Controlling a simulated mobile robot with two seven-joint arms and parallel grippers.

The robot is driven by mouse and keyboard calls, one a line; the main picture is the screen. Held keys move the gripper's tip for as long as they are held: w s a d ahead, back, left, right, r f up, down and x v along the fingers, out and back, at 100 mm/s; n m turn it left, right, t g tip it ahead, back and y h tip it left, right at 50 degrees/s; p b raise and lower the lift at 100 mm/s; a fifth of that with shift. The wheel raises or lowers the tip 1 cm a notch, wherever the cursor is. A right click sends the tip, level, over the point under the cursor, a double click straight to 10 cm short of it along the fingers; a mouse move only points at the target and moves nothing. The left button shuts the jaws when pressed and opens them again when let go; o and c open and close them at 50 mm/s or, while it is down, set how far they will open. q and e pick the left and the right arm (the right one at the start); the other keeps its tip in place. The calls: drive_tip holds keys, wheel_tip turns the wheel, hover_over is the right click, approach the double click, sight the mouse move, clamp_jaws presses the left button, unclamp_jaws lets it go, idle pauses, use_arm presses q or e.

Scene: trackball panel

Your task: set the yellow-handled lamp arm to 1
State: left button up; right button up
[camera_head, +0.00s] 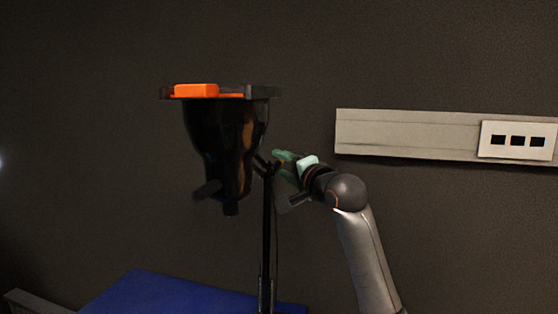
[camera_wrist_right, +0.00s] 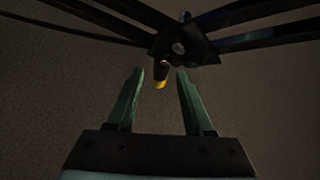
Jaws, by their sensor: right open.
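The yellow handle tip (camera_wrist_right: 160,85) shows in the right wrist view, at the end of a short dark stub below a dark joint (camera_wrist_right: 180,48). Dark bars run from that joint to both sides. My right gripper (camera_wrist_right: 160,76) is open, its green fingers on either side of the yellow tip in the picture; I cannot tell whether they touch it. In the head view my right gripper (camera_head: 282,160) is beside a thin black post (camera_head: 267,230), right of a dark bulky body (camera_head: 222,140). The yellow handle is not clear there. My left gripper is out of view.
An orange block (camera_head: 196,90) sits on the flat top of the dark body. A pale wall rail (camera_head: 405,134) with a white socket plate (camera_head: 518,140) is at the right. A blue surface (camera_head: 165,293) is low at the left. The wall space above is clear.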

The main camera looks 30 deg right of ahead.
drive_tip(key=shift+w+d, duration=0.15)
drive_tip(key=shift+w, duration=0.95)
drive_tip(key=shift+c, duration=0.3)
clamp_jaws()
idle(0.4)
